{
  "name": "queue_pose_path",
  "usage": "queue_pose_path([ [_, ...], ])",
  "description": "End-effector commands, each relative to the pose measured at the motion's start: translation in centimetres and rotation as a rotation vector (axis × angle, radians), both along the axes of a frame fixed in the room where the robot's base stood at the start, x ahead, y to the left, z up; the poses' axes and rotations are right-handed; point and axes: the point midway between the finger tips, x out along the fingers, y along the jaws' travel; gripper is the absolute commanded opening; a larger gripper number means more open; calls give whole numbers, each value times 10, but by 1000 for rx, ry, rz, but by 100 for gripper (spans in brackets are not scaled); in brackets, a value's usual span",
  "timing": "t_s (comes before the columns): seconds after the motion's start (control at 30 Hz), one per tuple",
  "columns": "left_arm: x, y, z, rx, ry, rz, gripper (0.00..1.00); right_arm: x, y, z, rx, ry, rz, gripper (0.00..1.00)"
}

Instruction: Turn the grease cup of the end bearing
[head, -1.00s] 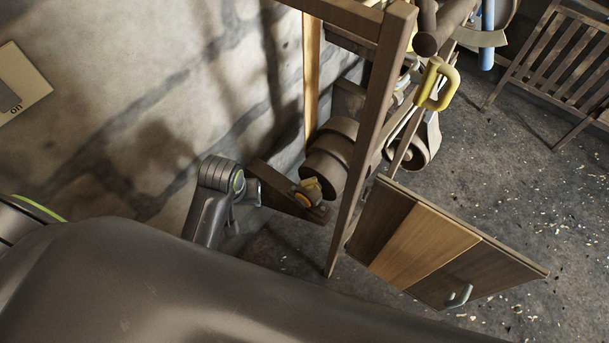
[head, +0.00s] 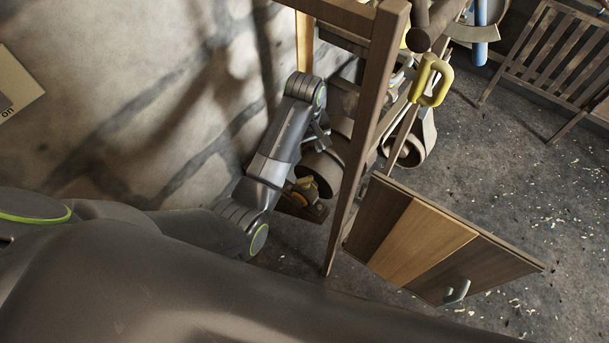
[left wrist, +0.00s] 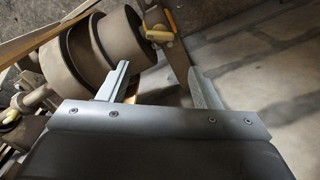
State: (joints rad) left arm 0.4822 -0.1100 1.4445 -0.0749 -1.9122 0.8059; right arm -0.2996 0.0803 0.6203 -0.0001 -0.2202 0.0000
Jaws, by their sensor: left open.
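The end bearing with its brass-yellow grease cup (head: 303,188) sits low beside the wall in the head view, partly hidden by my left arm. In the left wrist view a yellowish cup (left wrist: 158,34) shows at the top, on a brown bar beside the stepped pulley (left wrist: 92,50). My left gripper (left wrist: 157,75) is open and empty, its two fingers pointing toward the bearing and apart from the cup. In the head view my left gripper (head: 321,135) is near the pulley (head: 322,172), its fingers mostly hidden. My right gripper is out of view.
A wooden frame post (head: 368,120) stands just right of the pulley. A hinged wooden panel (head: 425,243) with a grey handle juts out to the right. A yellow handle (head: 432,80) hangs above. Bare floor (head: 520,200) lies to the right.

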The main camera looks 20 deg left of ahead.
Motion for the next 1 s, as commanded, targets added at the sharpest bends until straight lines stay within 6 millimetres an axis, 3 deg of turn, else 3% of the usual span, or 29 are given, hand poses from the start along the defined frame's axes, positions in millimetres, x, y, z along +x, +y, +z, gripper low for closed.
queue_pose_path([
  [0.2,-1,0,-50,1,5,-1,58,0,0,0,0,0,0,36],
  [0.5,-1,1,-108,1,2,-1,58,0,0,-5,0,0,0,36],
  [0.7,0,1,-131,1,1,-1,58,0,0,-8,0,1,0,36],
  [1.0,0,1,-139,0,-2,0,58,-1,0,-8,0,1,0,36],
])
